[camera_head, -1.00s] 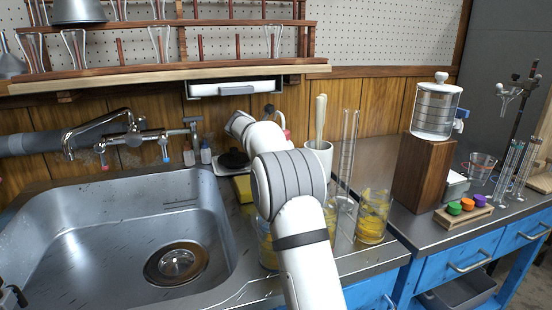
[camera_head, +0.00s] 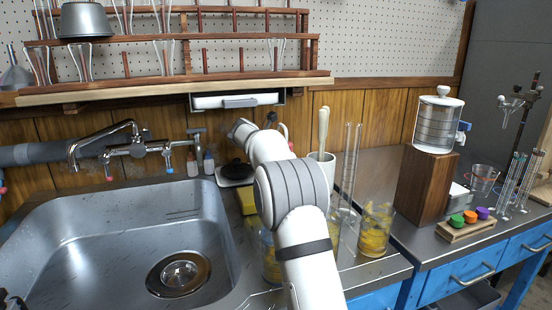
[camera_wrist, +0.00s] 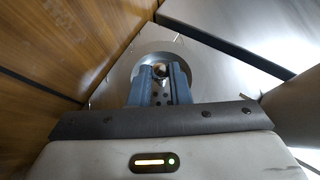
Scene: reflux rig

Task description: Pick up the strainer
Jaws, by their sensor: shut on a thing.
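In the wrist view my gripper (camera_wrist: 160,82) is shut on a small piece between its two blue-grey fingers. A round pale grey metal disc (camera_wrist: 165,48), which looks like the strainer, shows around and beyond the fingertips. The fingers hide much of it, so I cannot tell its full shape. In the head view my white arm rises in front of the bench right of the sink, and my gripper is hidden there. A round metal drain fitting (camera_head: 179,276) with a dark brown ring lies in the sink floor.
The steel sink (camera_head: 75,235) lies left of my arm under a tap (camera_head: 138,148). Glass beakers with yellow contents (camera_head: 375,230), a tall glass cylinder (camera_head: 348,165) and a wooden block with a water container (camera_head: 436,122) stand to the right. A rack shelf (camera_head: 170,86) spans the wall.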

